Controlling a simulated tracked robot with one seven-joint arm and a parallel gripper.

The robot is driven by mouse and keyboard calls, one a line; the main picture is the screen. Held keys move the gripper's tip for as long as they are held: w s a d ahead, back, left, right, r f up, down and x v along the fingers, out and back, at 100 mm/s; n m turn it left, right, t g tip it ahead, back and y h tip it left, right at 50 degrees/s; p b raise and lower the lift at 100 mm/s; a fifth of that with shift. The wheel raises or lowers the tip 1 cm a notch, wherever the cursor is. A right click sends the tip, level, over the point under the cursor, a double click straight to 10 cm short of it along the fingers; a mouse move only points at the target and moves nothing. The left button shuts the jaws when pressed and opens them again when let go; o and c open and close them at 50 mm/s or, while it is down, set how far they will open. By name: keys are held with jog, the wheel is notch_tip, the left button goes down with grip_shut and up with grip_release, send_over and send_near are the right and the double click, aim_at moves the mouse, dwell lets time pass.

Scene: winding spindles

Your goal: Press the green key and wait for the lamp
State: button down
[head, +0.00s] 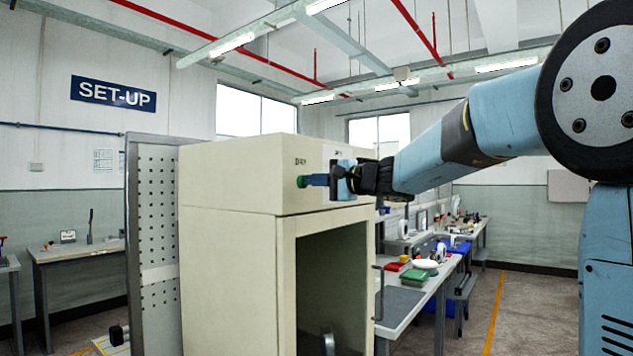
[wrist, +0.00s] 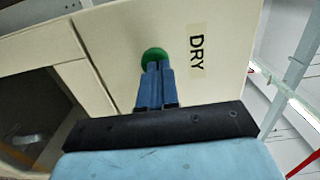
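The green key (head: 301,182) is on the front of the cream cabinet (head: 235,180), below a "DRY" label (head: 300,161). In the wrist view the round green key (wrist: 154,54) shows just beyond my fingertips, beside the "DRY" label (wrist: 197,52). My gripper (head: 308,180) has its two blue fingers side by side, shut with nothing between them. Its fingertips (wrist: 159,66) are at the key and cover its near edge. I cannot tell whether they touch it or press it in. I can make out no lamp in either view; my gripper and wrist hide part of the panel.
The cabinet has a dark open compartment (head: 334,285) below the panel. A perforated metal panel (head: 158,220) stands at its left. A workbench (head: 415,300) with coloured trays is behind on the right. The floor (head: 520,310) right of the bench is clear.

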jog(key=v, duration=1.4)
dwell(0.4)
jog(key=s+a+f+n+g+h, duration=0.1)
jog(key=s+f+n+g+h, duration=0.15)
jog(key=s+f, duration=0.55)
jog(key=s+d+f+n+h, duration=0.1)
jog(key=s+d+f+h, duration=0.2)
jog(key=s+f, duration=0.3)
jog(key=s+d+f+n+g+h, duration=0.1)
jog(key=s+d+f+n+h, duration=0.1)
jog(key=s+d+f+h, duration=0.2)
jog(key=s+d+f+n+g+h, duration=0.1)
jog(key=s+d+f+h, duration=0.3)
jog(key=s+f, duration=0.4)
jog(key=shift+s+f+n+h, duration=0.4)
jog(key=shift+s+h, duration=0.15)
jog(key=shift+s, duration=0.2)
jog(key=shift+g, duration=0.25)
dwell(2.6)
